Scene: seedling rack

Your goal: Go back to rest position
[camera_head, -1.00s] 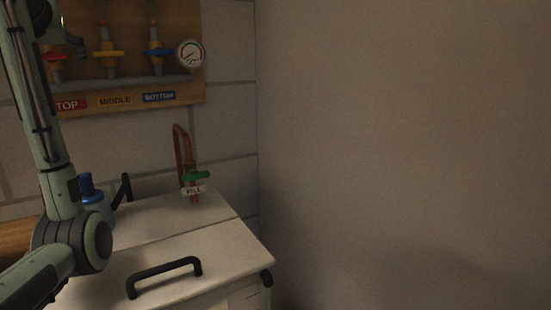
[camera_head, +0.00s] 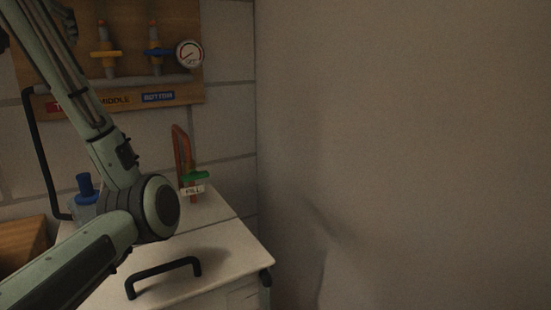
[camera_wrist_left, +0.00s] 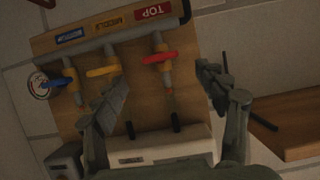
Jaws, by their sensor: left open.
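My left gripper (camera_wrist_left: 160,95) is open, with its two fingers apart and nothing between them in the left wrist view. The wooden valve panel (camera_wrist_left: 195,60) lies beyond the fingers, seen tilted and upside down. The red valve handle (camera_wrist_left: 160,57) shows between the fingertips, and the yellow handle (camera_wrist_left: 103,71) and blue handle (camera_wrist_left: 56,82) are left of it. In the head view my left arm runs from the bottom left to the top left, covering part of the panel (camera_head: 190,90) and the red label. My right gripper is not in view.
A white cabinet (camera_head: 225,245) with a black handle (camera_head: 163,268) stands below the panel. A copper tap with a green lever (camera_head: 196,175) and a blue-capped bottle (camera_head: 84,186) are at its back. A bare wall (camera_head: 400,130) fills the right side.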

